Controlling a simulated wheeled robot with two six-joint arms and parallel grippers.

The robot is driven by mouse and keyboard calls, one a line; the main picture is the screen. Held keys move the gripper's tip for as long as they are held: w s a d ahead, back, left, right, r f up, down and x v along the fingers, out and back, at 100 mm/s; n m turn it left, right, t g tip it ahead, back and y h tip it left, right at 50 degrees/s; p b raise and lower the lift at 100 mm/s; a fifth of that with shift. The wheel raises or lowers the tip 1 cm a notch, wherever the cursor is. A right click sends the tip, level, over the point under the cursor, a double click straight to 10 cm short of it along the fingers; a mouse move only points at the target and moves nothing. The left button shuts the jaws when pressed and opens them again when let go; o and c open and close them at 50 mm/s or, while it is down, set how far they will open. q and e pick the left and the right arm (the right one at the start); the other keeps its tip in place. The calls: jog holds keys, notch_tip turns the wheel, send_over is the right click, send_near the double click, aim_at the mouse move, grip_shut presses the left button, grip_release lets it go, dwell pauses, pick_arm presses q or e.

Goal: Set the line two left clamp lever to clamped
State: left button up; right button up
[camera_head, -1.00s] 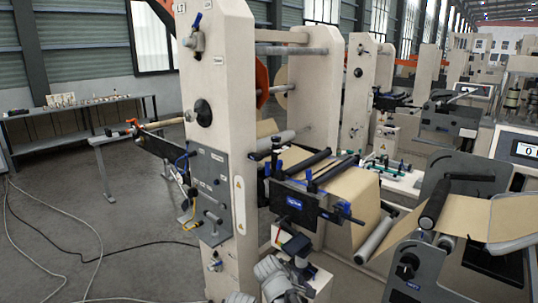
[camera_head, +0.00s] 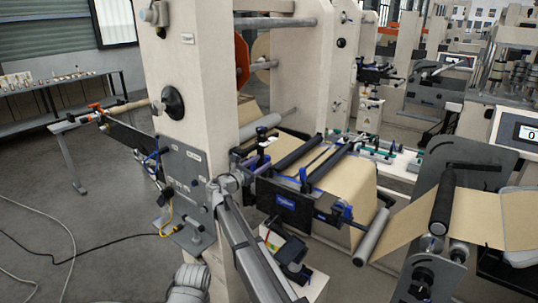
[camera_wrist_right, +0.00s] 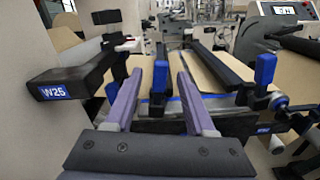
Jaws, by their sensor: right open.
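The near splice table (camera_head: 292,201) has a dark front plate with a blue label and blue-handled clamp levers. The left clamp lever (camera_wrist_right: 160,77) shows in the right wrist view as a blue upright handle on a black base. The right clamp lever (camera_wrist_right: 265,70) also stands upright; it shows in the head view too (camera_head: 303,178). My right gripper (camera_wrist_right: 158,74) is open, its two purple-grey fingers on either side of the left lever in the picture. I cannot tell whether they touch it. In the head view my right gripper (camera_head: 230,184) is at the table's left end. My left gripper is not in view.
A cream machine column (camera_head: 212,80) stands close on the left. A black box marked W25 (camera_wrist_right: 62,83) juts in left of my fingers. Black bars (camera_head: 300,151) and brown kraft web (camera_head: 345,185) lie beyond. A side bench (camera_head: 60,90) stands at far left.

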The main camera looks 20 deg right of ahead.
jog(key=x, duration=0.7)
jog(key=shift+w+d, duration=0.2)
jog(key=shift+d, duration=0.1)
grip_shut()
dwell(1.2)
